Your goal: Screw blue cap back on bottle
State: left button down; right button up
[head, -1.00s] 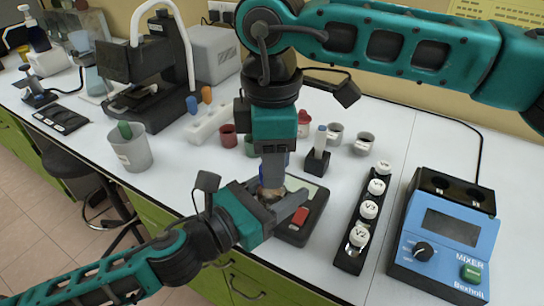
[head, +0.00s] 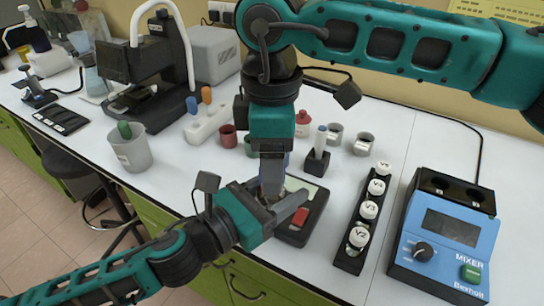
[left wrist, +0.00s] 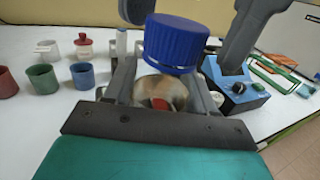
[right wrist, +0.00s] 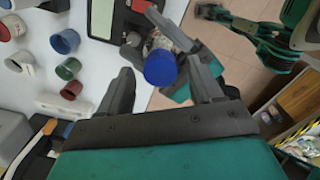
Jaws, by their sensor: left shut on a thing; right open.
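The bottle (left wrist: 160,92) is clear with tan contents. My left gripper (head: 283,203) is shut around its body, and its fingers also show in the right wrist view (right wrist: 172,38). The blue cap (left wrist: 172,42) sits at the top of the bottle and looks slightly tilted in the left wrist view. I cannot tell whether its threads are engaged. The cap also shows in the right wrist view (right wrist: 160,69). My right gripper (right wrist: 165,82) points down from above, open, with one finger on each side of the cap and gaps visible. In the head view my right gripper (head: 272,188) hides most of the cap and bottle.
A dark scale with a red button (head: 299,216) lies beside the bottle. A black rack of white-capped vials (head: 349,258) and a blue mixer (head: 447,240) stand to the right. Coloured cups, a pen stand (head: 317,161) and a microscope (head: 140,85) are behind and left.

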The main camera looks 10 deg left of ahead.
notch_tip(320, 180, up, 4)
jog(key=shift+r, duration=0.15)
jog(key=shift+c, duration=0.5)
